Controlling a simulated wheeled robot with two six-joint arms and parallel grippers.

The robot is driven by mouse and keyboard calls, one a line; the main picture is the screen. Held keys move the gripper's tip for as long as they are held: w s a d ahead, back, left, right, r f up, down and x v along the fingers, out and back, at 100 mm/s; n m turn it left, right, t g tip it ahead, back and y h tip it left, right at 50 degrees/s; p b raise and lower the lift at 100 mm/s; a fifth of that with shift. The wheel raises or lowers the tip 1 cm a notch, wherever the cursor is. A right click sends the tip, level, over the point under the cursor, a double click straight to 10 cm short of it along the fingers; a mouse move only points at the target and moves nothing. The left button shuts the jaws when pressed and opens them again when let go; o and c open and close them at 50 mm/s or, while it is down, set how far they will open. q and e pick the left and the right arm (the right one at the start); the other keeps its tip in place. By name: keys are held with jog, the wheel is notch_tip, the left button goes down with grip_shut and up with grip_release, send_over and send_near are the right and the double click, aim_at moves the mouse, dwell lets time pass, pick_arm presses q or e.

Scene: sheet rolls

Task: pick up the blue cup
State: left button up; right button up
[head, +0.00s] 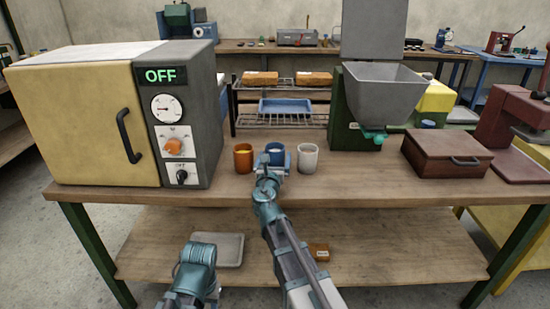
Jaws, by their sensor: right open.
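The blue cup (276,149) stands upright on the wooden workbench (350,186), between an orange cup (243,158) and a white cup (308,158). My right gripper (268,164) is at the near side of the blue cup and covers part of its front. It is open; its fingers are small in this view, and I cannot tell whether they touch the cup. Of my left arm, only a part shows at the bottom left; its gripper is not seen.
A yellow-doored oven (80,122) with an OFF display stands left of the cups. A wire rack (290,121) holding a blue tray (285,105) and a grey hopper (375,95) stand behind. A brown box (446,154) is at right. The bench front right of the cups is clear.

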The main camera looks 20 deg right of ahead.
jog(key=shift+x, duration=1.1)
jog(key=shift+s, duration=0.1)
jog(key=c, duration=1.2)
jog(key=shift+r, duration=0.1)
jog(key=shift+c, duration=0.2)
